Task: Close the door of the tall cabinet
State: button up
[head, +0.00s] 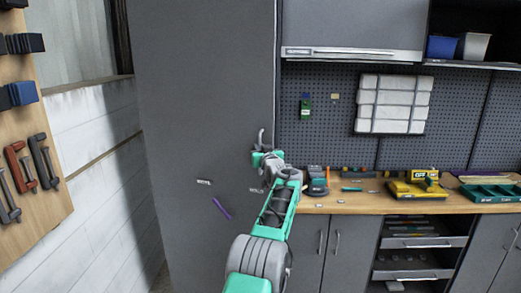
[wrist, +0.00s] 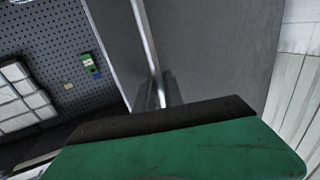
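The tall grey cabinet (head: 200,90) stands left of the workbench, and its flat door faces me. No clear gap shows along the door's right edge, and I cannot tell whether it is fully shut. My gripper (head: 264,150) is at the door's right edge, beside the lower end of a thin handle. In the wrist view the grey door (wrist: 215,50) fills the upper right, with the pale bar of the handle (wrist: 147,40) running down toward my gripper's fingers. The green gripper body hides most of the fingers, so their opening and any contact are unclear.
A wooden workbench (head: 340,200) with tools and a yellow case (head: 415,190) is on the right, above grey drawers. A wooden tool board (head: 35,110) with clamps and a white wall (head: 100,170) are on the left. A purple strip (head: 221,207) shows against the cabinet's lower front.

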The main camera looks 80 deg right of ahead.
jog(key=o, duration=0.4)
jog(key=b+v, duration=0.4)
jog(key=v, duration=0.3)
jog(key=shift+s+a, duration=0.15)
jog(key=shift+a, duration=0.2)
jog(key=shift+c, duration=0.4)
